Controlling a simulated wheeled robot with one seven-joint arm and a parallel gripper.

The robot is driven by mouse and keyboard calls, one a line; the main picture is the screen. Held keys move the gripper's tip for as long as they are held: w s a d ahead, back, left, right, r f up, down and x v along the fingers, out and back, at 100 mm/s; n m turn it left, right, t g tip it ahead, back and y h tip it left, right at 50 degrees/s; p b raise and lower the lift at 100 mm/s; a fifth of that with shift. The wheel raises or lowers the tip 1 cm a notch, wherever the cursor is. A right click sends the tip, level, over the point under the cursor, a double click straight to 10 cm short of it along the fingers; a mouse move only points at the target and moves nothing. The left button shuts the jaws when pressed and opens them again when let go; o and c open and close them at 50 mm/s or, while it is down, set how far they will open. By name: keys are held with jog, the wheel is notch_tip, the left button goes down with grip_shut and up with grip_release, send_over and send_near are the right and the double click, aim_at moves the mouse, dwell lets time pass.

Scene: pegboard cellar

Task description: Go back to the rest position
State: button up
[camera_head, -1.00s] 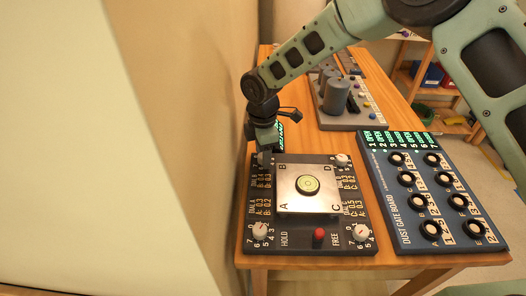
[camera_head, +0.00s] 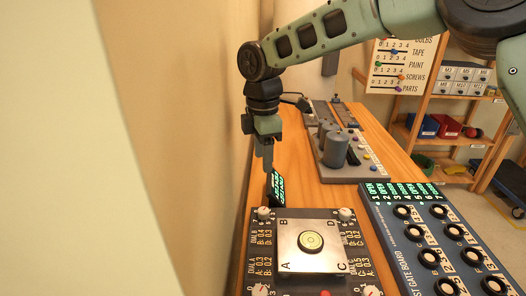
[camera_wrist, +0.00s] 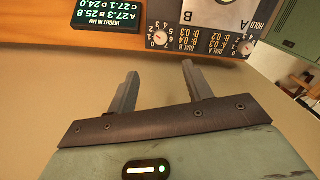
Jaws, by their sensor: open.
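My gripper (camera_head: 265,160) hangs at the end of my bent arm, above the table behind the leveling board (camera_head: 241,262). In the wrist view its two fingers (camera_wrist: 160,78) stand apart with nothing between them. The dark board carries a silver plate (camera_head: 292,263) with a round bubble level (camera_head: 310,241) and white dials at its corners. The far left dial (camera_head: 263,213) stands below and apart from my fingers; it also shows in the wrist view (camera_wrist: 160,39). A red knob at the front is partly cut off by the picture's edge.
A small height display (camera_head: 275,187) stands behind the board, close to my fingers. The dust gate board (camera_head: 388,232) lies to the right. A grey device (camera_head: 333,150) stands farther back. A wall (camera_head: 190,130) rises close on the left. Shelves (camera_head: 440,135) stand beyond the table (camera_head: 300,185).

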jog(key=shift+r, duration=0.55)
jog(key=s+d+r+m, duration=0.1)
jog(key=s+d+m, duration=0.15)
jog(key=s, duration=0.55)
jog(key=s+d+m, duration=0.1)
jog(key=s+m, duration=0.2)
jog(key=s, duration=0.5)
jog(key=s+d+f+m, duration=0.1)
jog(key=s+d+m, duration=0.3)
jog(key=s, duration=0.3)
jog(key=s+d+f+m, duration=0.2)
jog(key=s+d+m, duration=0.2)
jog(key=s+d, duration=0.2)
jog(key=shift+s+d+f+y, duration=0.3)
jog(key=shift+s+d, duration=0.1)
jog(key=shift+s, duration=0.65)
jog(key=shift+r, duration=0.1)
